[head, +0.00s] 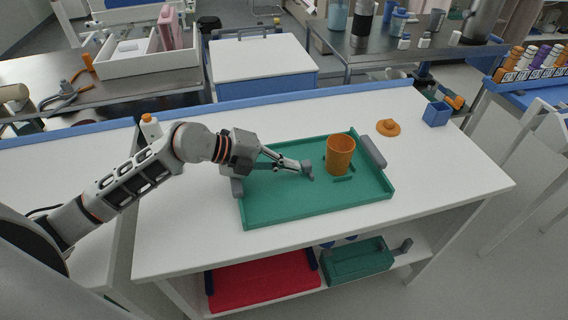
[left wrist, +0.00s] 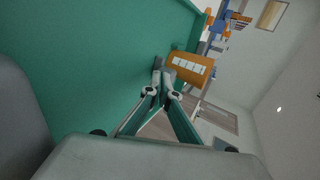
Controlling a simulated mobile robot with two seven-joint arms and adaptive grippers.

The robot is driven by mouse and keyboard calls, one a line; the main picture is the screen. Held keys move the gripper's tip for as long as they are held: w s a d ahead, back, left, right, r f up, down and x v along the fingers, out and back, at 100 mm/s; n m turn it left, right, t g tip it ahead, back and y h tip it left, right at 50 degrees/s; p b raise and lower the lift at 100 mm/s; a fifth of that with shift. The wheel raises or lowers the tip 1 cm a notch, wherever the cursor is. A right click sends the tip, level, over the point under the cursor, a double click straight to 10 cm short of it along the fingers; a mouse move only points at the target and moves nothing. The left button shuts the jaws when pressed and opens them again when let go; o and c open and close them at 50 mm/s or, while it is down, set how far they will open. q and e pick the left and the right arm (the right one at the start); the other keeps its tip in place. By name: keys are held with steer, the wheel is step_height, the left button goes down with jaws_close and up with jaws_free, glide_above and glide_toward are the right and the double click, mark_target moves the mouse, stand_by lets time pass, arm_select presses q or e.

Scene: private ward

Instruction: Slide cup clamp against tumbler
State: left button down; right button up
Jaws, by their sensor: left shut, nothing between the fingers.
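The orange tumbler (head: 340,154) stands upright in the green tray (head: 285,209), right of the tray's middle. It also shows sideways in the left wrist view (left wrist: 190,68), with a white marked label. A small grey block with a dark green foot, which looks like the cup clamp (head: 307,167), is left of the tumbler with a small gap in the head view. My left gripper (head: 300,165) is shut and empty, its tips at the block's left side. Whether they touch it is hard to tell. Low green pieces (head: 343,179) lie around the tumbler's base. My right gripper is out of view.
The tray has grey handles (head: 372,151) at its ends and lies on a white table (head: 440,165). An orange lid-like piece (head: 388,127) and a blue box (head: 436,113) stand behind it at right. The tray's front is bare. A red tray (head: 262,285) is on the lower shelf.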

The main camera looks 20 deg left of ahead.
mark_target(304, 162)
arm_select(q)
steer(key=shift+w+d+r, duration=0.15)
steer(key=shift+w+d+r+p, duration=0.25)
steer(key=shift+w+d+p, duration=0.4)
steer(key=shift+d+p, duration=0.2)
steer(key=shift+x, duration=0.85)
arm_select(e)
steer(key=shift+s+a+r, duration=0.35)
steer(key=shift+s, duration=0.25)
